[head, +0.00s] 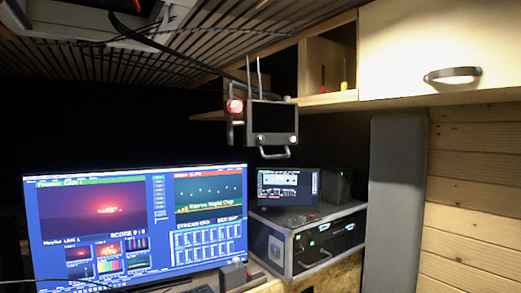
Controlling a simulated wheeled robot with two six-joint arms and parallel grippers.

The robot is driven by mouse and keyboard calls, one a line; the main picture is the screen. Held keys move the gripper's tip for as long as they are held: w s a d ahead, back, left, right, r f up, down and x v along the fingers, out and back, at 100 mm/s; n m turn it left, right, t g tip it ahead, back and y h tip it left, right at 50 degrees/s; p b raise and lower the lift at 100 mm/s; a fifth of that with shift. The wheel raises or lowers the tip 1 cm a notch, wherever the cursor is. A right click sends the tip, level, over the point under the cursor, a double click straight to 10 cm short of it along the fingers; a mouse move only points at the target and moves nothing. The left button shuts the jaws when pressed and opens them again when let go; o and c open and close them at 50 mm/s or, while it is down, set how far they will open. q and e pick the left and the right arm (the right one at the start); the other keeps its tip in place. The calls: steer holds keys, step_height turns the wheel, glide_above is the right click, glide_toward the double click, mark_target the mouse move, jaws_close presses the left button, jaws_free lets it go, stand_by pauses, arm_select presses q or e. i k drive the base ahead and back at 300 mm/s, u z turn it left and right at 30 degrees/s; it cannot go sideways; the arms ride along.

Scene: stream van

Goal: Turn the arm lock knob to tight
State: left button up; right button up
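A dark boxy unit (272,123) with a screen-like front hangs below the ceiling slats, with two thin upright rods above it and a grey handle (276,154) under it. A round red part (235,105), bright in the middle, sits at its left side on a grey bracket. It may be the arm lock knob, but I cannot tell for sure, and no tight or loose marking is readable. Neither of my grippers shows in the head view.
A large monitor (140,220) stands at the lower left. A smaller screen (287,189) stands on a grey equipment case (315,243) at the lower middle. A wooden shelf (326,98) and a cabinet door (440,45) are at the upper right. Cables run along the ceiling.

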mark_target(234, 106)
steer(key=u, duration=1.15)
steer(key=k, duration=0.75)
steer(key=z, duration=1.05)
steer(key=i, duration=0.5)
